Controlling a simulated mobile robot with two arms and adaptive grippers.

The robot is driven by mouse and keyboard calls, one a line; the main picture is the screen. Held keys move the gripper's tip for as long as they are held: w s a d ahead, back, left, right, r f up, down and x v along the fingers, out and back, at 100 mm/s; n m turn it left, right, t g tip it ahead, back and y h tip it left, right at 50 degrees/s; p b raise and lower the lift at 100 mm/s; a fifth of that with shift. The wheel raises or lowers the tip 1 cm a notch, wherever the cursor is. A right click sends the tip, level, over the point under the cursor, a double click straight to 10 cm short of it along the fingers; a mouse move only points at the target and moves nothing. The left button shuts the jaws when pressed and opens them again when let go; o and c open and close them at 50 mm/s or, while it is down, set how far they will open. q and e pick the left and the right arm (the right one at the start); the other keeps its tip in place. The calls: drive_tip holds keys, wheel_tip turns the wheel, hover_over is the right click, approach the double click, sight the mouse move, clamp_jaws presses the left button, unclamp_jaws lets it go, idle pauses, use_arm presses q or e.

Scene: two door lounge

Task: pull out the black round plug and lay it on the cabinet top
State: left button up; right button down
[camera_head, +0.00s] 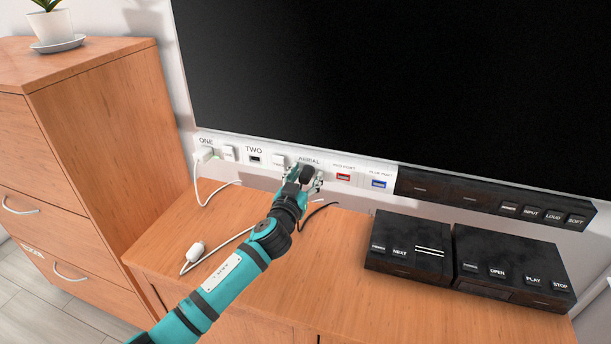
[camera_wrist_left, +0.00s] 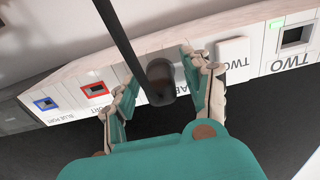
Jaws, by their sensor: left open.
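The black round plug (camera_head: 307,172) sits in the wall strip at the socket marked AERIAL, below the television. In the left wrist view the plug (camera_wrist_left: 160,82) shows as a dark cylinder, and a black cable (camera_wrist_left: 120,45) runs from it across the picture. My left gripper (camera_head: 305,181) is open in front of the strip. In the left wrist view its fingers (camera_wrist_left: 158,90) stand on both sides of the plug, with gaps visible. The cabinet top (camera_head: 340,240) is wooden and lies below the strip. My right gripper is not in view.
A white plug (camera_head: 205,154) is in socket ONE; a white cable end (camera_head: 195,251) lies on the cabinet top. Two black boxes (camera_head: 410,245) (camera_head: 515,268) stand at right, a black bar (camera_head: 490,195) behind them. A taller cabinet (camera_head: 100,140) bounds the left. The top's middle is mostly clear.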

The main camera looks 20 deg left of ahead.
sight(303, 182)
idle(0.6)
use_arm(q)
clamp_jaws()
drive_tip(key=shift+s, duration=0.15)
drive_tip(key=shift+s, duration=0.85)
drive_tip(key=shift+s+a+p, duration=0.15)
drive_tip(key=shift+s+p, duration=0.6)
drive_tip(key=shift+s, duration=1.25)
